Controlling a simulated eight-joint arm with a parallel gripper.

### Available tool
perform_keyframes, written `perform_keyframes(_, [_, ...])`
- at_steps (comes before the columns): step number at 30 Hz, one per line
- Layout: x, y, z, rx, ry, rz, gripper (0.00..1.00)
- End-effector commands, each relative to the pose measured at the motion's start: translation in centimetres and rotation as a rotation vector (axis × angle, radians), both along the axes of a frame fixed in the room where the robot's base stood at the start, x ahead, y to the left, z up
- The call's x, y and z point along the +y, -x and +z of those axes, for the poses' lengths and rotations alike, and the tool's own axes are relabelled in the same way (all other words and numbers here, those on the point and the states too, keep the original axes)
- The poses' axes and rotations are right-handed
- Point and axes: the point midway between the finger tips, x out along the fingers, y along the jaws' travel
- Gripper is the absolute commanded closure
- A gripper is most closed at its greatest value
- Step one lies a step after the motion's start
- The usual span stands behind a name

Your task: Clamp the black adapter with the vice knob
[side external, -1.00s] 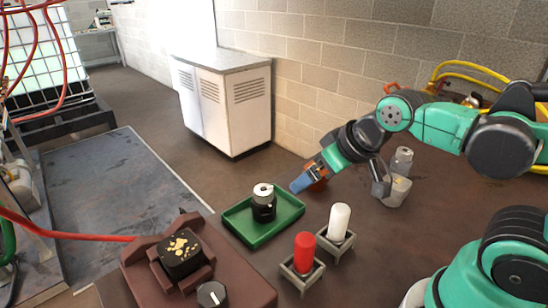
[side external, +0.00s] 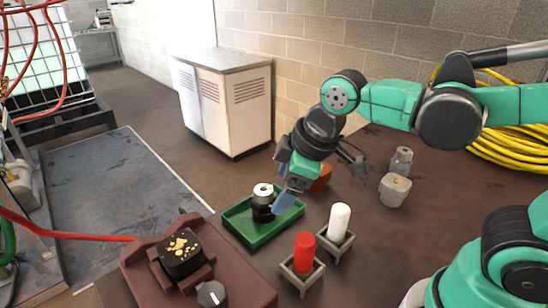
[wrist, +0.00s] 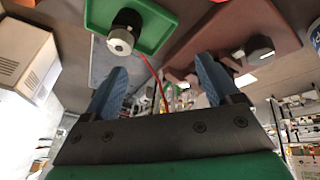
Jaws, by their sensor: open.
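The brown vice (side external: 140,275) stands at the front left, with a black piece with gold patches (side external: 181,253) between its jaws. The black vice knob (side external: 211,294) with a white mark is at the vice's front; it also shows in the wrist view (wrist: 259,48). A black cylinder with a silver top (side external: 263,202) stands upright in a green tray (side external: 250,238); it also shows in the wrist view (wrist: 122,34). I cannot tell which black piece is the adapter. My gripper (side external: 283,204) has blue fingers, open and empty (wrist: 160,85), pointing down beside the black cylinder, contact unclear.
A red cylinder (side external: 304,250) and a white cylinder (side external: 339,219) stand in grey holders right of the tray. An orange object (side external: 321,178) is behind my gripper. Grey pieces (side external: 395,190) stand further right. Yellow hose (side external: 505,150) lies coiled at the far right.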

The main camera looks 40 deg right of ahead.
Motion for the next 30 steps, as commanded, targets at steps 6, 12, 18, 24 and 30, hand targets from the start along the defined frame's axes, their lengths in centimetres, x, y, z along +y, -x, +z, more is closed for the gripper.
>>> perform_keyframes(6, [8.7,-0.2,-1.4,0.154,0.247,0.818,0.18])
perform_keyframes(12, [13.9,1.1,-3.3,0.233,0.364,1.350,0.18])
perform_keyframes(18, [15.4,1.8,-4.4,0.257,0.395,1.525,0.18])
perform_keyframes(24, [15.4,1.8,-6.7,0.258,0.395,1.526,0.18])
perform_keyframes(30, [15.4,1.7,-8.9,0.256,0.395,1.524,0.18])
